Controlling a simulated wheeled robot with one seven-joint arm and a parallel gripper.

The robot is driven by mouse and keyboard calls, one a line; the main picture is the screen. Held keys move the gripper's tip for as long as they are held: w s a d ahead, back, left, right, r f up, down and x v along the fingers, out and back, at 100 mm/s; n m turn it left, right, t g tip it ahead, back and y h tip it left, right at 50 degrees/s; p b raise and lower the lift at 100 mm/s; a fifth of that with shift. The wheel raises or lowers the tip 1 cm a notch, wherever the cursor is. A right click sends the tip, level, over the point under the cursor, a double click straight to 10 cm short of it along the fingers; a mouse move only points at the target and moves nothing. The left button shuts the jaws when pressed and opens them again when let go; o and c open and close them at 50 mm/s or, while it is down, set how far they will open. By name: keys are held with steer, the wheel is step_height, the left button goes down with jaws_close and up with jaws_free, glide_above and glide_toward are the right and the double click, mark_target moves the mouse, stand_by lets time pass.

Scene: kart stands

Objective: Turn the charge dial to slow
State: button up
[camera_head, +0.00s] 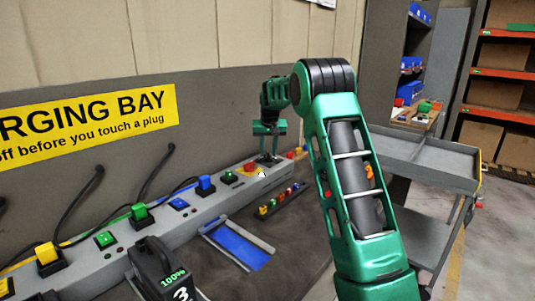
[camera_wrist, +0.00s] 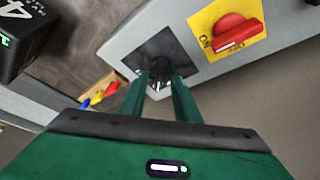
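The charge dial is a black knob (camera_wrist: 160,70) on a dark square plate (camera_wrist: 181,52), set in the light grey panel. My gripper (camera_wrist: 161,80) points at it in the wrist view, with one green finger on each side of the knob and little gap showing. In the head view my gripper (camera_head: 268,142) reaches down to the far end of the grey charging bench (camera_head: 222,190). The dial is small and mostly hidden there. The dial's markings cannot be read, so its setting is unclear.
A red rotary switch (camera_wrist: 237,33) on a yellow plate sits beside the dial plate. A black battery (camera_head: 163,270) stands near the front. A rack of coloured pieces (camera_head: 281,200) and a blue-floored tray (camera_head: 238,246) lie before the bench. A grey cart (camera_head: 425,160) stands right.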

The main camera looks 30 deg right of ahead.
steer(key=shift+f, duration=0.2)
jaws_close()
steer(key=shift+w, duration=0.15)
